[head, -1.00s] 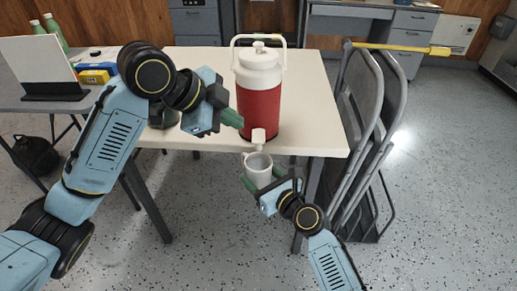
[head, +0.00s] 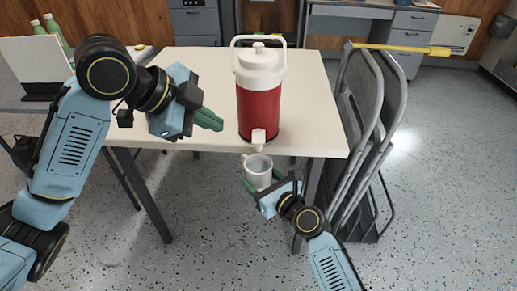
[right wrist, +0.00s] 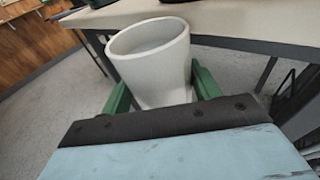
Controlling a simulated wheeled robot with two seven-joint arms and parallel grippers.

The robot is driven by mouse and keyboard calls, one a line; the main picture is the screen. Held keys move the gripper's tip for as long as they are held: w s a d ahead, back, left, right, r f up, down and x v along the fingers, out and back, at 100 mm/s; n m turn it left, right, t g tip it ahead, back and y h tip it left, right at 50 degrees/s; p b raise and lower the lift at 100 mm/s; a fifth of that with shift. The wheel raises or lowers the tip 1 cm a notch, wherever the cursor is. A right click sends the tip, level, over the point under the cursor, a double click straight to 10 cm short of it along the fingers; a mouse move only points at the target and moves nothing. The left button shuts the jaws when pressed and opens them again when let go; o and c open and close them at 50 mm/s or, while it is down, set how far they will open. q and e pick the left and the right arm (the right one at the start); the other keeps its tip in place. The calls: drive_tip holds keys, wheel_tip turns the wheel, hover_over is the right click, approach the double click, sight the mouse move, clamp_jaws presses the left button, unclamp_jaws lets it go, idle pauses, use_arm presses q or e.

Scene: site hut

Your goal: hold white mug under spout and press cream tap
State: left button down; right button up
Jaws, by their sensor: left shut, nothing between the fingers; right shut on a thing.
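The red drinks cooler (head: 258,108) with a white lid and handle stands at the front edge of the cream table. Its cream tap (head: 258,137) sticks out at the bottom front, over the edge. My right gripper (head: 262,183) is shut on the white mug (head: 257,174), upright below the tap. In the right wrist view the mug (right wrist: 152,60) sits between the green fingers, its mouth open upward; its inside looks empty. My left gripper (head: 212,120) is shut and empty, left of the cooler and apart from the tap.
The table (head: 200,75) is otherwise mostly clear. Folded grey chairs (head: 365,130) lean at its right side, with a yellow bar (head: 400,48) on top. A grey side table at the left holds a white panel (head: 35,62) and green bottles (head: 52,24).

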sight(256, 187)
drive_tip(key=shift+s+p, duration=0.8)
drive_tip(key=shift+s, duration=1.3)
drive_tip(key=shift+s+p, duration=0.45)
drive_tip(key=shift+s, duration=1.7)
drive_tip(key=shift+f, duration=0.1)
